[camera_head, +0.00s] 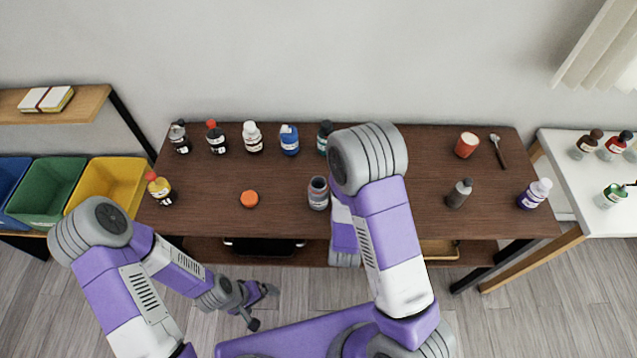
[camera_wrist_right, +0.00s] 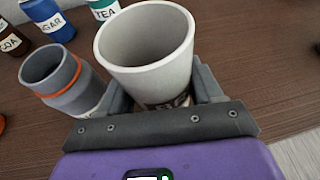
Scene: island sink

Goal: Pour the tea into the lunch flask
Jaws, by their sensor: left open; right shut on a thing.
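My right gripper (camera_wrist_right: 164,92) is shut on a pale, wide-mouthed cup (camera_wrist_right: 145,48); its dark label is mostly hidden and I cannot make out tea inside. The open grey lunch flask (camera_wrist_right: 62,85), with an orange band, stands just left of the cup; it also shows in the head view (camera_head: 318,195). A teal-labelled bottle marked TEA (camera_wrist_right: 104,8) stands behind; it is at the table's back in the head view (camera_head: 325,136). My right arm hides its gripper and the cup in the head view. My left gripper (camera_head: 257,307) is open and empty, in front of the table.
An orange lid (camera_head: 249,199) lies on the brown table left of the flask. Several bottles line the back, including a blue one (camera_head: 289,140). A grey bottle (camera_head: 459,194) and red cup (camera_head: 467,145) are at right.

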